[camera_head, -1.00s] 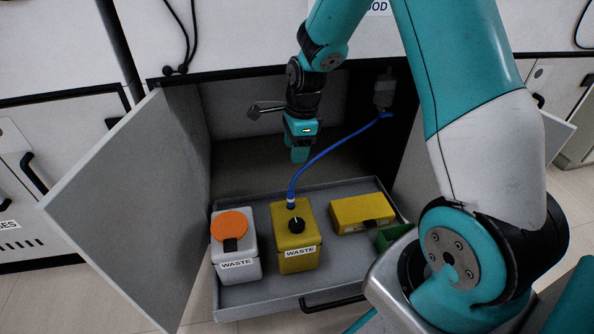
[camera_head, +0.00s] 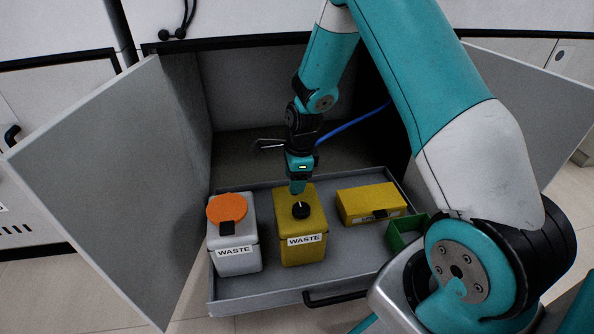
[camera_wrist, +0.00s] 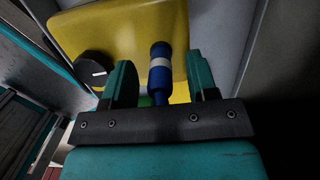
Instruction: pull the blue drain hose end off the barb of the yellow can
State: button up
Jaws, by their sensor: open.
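The yellow can (camera_head: 302,257) with a black cap and a WASTE label stands in the pulled-out drawer. The blue drain hose (camera_head: 352,126) runs from the cabinet's dark right side down behind my gripper (camera_head: 297,189). In the head view the gripper hides the hose end. In the wrist view the blue hose end (camera_wrist: 160,75), with a pale band, stands over the top of the yellow can (camera_wrist: 120,32). My gripper (camera_wrist: 161,82) is open, one teal finger on each side of the hose end. Gaps show on both sides. The barb is hidden.
A grey WASTE can (camera_head: 237,258) with an orange lid stands to the left. A yellow box (camera_head: 362,203) and a green bin (camera_head: 402,233) are to the right in the grey drawer (camera_head: 265,293). The black cap (camera_wrist: 92,70) is close to the left finger. Cabinet doors stand open both sides.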

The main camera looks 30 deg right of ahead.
jog(key=shift+a+f, duration=0.1)
jog(key=shift+f, duration=0.8)
jog(key=shift+c, duration=0.2)
grip_shut()
jog(key=shift+r, duration=0.15)
jog(key=shift+r, duration=0.1)
jog(key=shift+r+p, duration=1.7)
jog(key=shift+p, duration=0.3)
jog(key=shift+r+p, duration=1.5)
